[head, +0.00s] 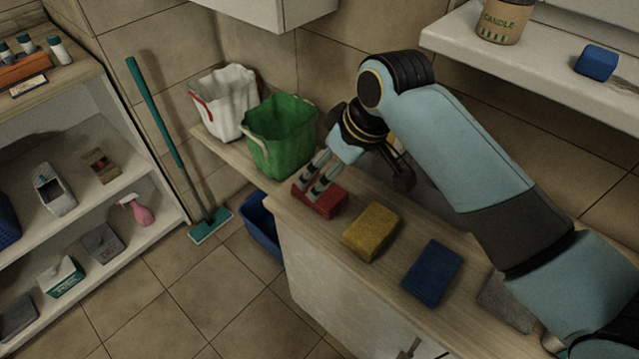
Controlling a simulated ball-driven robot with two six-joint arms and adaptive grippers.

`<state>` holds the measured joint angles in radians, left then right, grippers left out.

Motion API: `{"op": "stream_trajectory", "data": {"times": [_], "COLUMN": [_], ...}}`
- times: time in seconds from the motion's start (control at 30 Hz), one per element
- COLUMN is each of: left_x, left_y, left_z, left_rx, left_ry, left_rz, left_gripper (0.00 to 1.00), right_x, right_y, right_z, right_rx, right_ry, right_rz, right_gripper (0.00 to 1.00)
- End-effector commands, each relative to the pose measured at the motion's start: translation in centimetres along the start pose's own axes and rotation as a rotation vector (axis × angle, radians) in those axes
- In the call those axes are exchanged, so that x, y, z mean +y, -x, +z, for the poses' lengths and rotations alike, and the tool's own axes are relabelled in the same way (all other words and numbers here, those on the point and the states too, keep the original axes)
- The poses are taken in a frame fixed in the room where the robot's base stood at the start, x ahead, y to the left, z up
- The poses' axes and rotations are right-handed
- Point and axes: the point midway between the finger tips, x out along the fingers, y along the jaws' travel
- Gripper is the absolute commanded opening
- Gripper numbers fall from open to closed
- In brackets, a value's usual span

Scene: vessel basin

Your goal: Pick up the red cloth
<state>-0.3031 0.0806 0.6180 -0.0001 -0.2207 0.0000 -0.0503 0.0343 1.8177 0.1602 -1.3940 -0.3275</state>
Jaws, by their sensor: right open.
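The red cloth (327,205) is a small folded block on the wooden counter (385,270), at its left end. My right gripper (312,190) is over the red cloth, with its fingers pointing down to the left. The fingers are open and overlap the cloth in the picture; I cannot tell whether they touch it. Part of the cloth's upper side is hidden behind the fingers. My left gripper is not in view.
A yellow cloth (371,232), a blue cloth (432,273) and a grey cloth (505,302) lie in a row to the right. A green bucket (280,140) and a white bucket (222,102) stand behind on the left. A shelf (540,78) overhangs the upper right.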

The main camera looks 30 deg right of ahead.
Motion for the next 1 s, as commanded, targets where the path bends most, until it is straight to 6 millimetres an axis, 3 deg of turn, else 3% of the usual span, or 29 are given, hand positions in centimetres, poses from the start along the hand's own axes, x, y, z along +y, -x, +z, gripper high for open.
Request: {"op": "stream_trajectory", "data": {"times": [0.17,0.6,1.0], "left_x": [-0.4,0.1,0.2], "left_y": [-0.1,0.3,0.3], "left_z": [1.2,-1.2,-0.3], "left_rx": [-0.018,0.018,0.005], "left_ry": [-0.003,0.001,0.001], "left_rz": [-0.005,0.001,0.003], "left_gripper": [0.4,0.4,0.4], "right_x": [0.0,0.1,0.1], "right_y": [-2.3,-7.6,-7.8], "right_z": [0.0,0.6,0.6], "right_rx": [0.0,-0.001,0.0], "right_ry": [-0.001,-0.001,-0.001], "right_rz": [-0.001,-0.001,0.0], "right_gripper": [0.9,0.9,0.9]}}
